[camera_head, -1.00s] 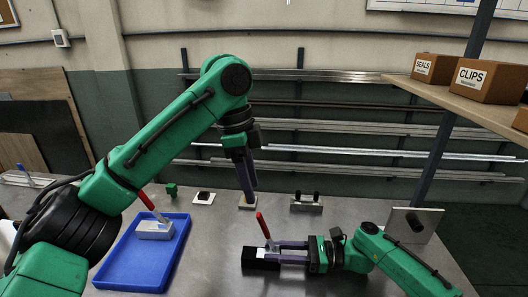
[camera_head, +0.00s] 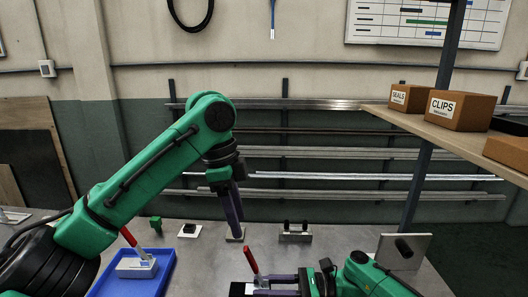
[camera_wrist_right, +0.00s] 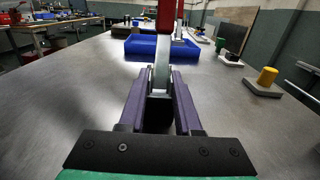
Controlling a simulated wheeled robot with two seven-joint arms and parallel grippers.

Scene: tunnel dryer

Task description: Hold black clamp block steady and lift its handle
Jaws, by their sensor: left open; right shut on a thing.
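The black clamp block (camera_head: 237,289) sits on the bench at the bottom edge of the head view, partly cut off. Its red handle (camera_head: 251,261) stands up, leaning slightly left. My right gripper (camera_head: 264,286) is shut on the block from the right, with its purple fingers level. In the right wrist view the dark block (camera_wrist_right: 160,112) lies between the fingers, with a grey metal lever and the red handle (camera_wrist_right: 166,14) rising beyond them. My left gripper (camera_head: 234,230) points down over the bench behind the block, apart from the handle. Its finger gap is hard to see.
A blue tray (camera_head: 165,272) holding a grey clamp (camera_head: 136,267) with a red handle is at left. A bracket with black knobs (camera_head: 295,233), a green block (camera_head: 156,224) and an upright grey plate (camera_head: 412,252) stand on the bench. A shelf (camera_head: 440,130) overhangs at right.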

